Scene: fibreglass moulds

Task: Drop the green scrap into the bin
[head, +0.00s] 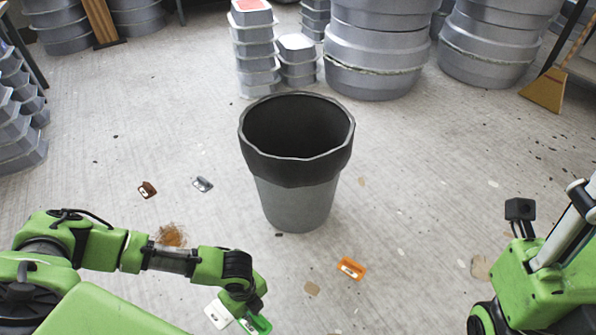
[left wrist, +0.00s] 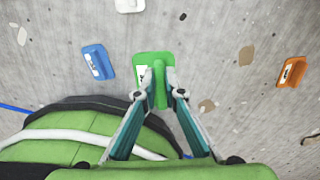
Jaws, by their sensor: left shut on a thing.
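The green scrap (head: 262,325) shows low in the head view, at the end of my left arm. In the left wrist view my left gripper (left wrist: 158,88) is shut on the green scrap (left wrist: 153,62), with its fingers on either side of the scrap's raised ridge. In the head view the left gripper (head: 246,309) is partly hidden by its own wrist. The bin (head: 298,204), grey with a black liner folded over its rim, stands upright on the floor, beyond and to the right of the gripper. Its inside is dark. My right gripper does not show.
A white scrap (head: 218,314) lies beside the gripper. An orange scrap (head: 351,268) lies right of it; a blue scrap (left wrist: 98,62) shows in the left wrist view. Stacked grey moulds (head: 376,55) stand behind the bin. The floor between gripper and bin is mostly clear.

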